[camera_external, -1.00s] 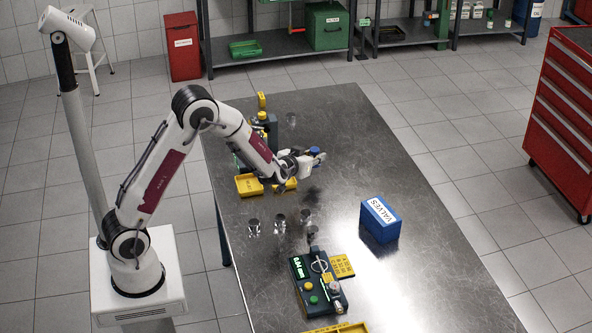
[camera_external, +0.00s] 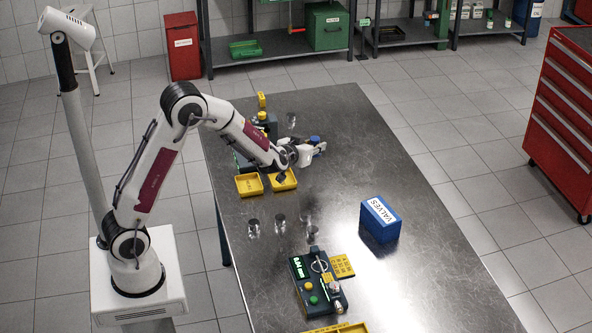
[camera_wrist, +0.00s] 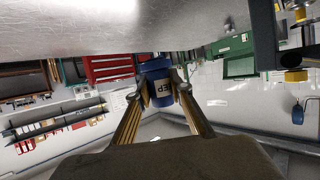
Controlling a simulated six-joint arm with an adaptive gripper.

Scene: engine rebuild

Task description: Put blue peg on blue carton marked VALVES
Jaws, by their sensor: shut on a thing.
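My gripper (camera_external: 312,149) is over the far part of the metal table, its fingers pointing right. It is shut on the blue peg (camera_external: 315,139), which shows as a small blue top at the fingertips.
Two yellow trays (camera_external: 249,185) lie below my wrist. Several shiny metal cylinders (camera_external: 254,227) stand near the table's middle. A dark gauge device with a green display (camera_external: 318,283) lies left of the carton. The table (camera_external: 425,265) is clear on the right.

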